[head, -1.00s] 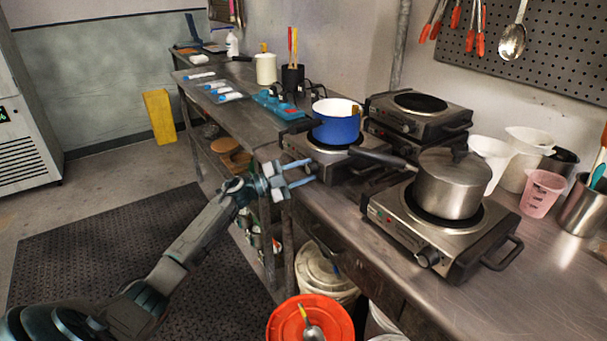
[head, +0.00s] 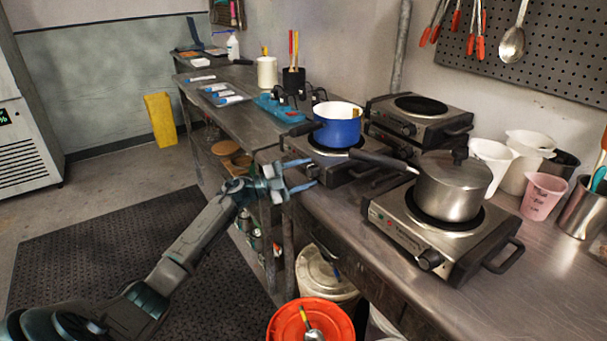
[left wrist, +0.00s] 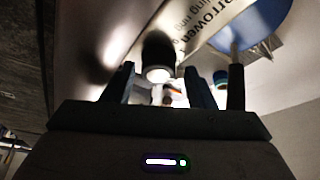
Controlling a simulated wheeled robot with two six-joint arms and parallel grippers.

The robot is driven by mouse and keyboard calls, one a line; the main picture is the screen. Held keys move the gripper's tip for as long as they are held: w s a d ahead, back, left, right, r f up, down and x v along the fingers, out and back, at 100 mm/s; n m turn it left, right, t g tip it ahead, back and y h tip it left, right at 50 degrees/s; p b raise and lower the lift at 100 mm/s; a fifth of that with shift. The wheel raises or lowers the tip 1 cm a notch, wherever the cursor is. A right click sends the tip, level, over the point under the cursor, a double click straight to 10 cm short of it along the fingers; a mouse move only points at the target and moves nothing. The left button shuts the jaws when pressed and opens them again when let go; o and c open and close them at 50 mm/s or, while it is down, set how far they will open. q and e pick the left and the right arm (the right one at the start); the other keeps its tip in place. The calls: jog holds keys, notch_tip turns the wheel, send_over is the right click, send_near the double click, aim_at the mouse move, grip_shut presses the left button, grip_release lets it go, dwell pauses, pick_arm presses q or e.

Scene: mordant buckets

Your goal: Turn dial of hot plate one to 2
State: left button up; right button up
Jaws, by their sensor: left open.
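The hot plate with the blue pot (head: 337,124) stands at the counter's front edge; its metal body (head: 329,158) is partly covered by the pot. My left gripper (head: 311,174) is open at its front side, with the fingertips close to the front panel. In the left wrist view, a dark round dial (left wrist: 158,55) with a bright end shows between and beyond the spread fingers (left wrist: 178,88). I cannot tell whether they touch it, nor read its setting. Large printed lettering shows beside it. The head view does not show this dial clearly. My right gripper is out of view.
A nearer hot plate (head: 391,235) carries a lidded steel pot (head: 452,187) whose long handle reaches toward the blue pot. Stacked hot plates (head: 420,113) stand behind. An orange bucket (head: 283,323) is on the floor below. White and pink jugs stand at the right.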

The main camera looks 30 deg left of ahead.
pick_arm(q)
jog(key=shift+f, duration=0.25)
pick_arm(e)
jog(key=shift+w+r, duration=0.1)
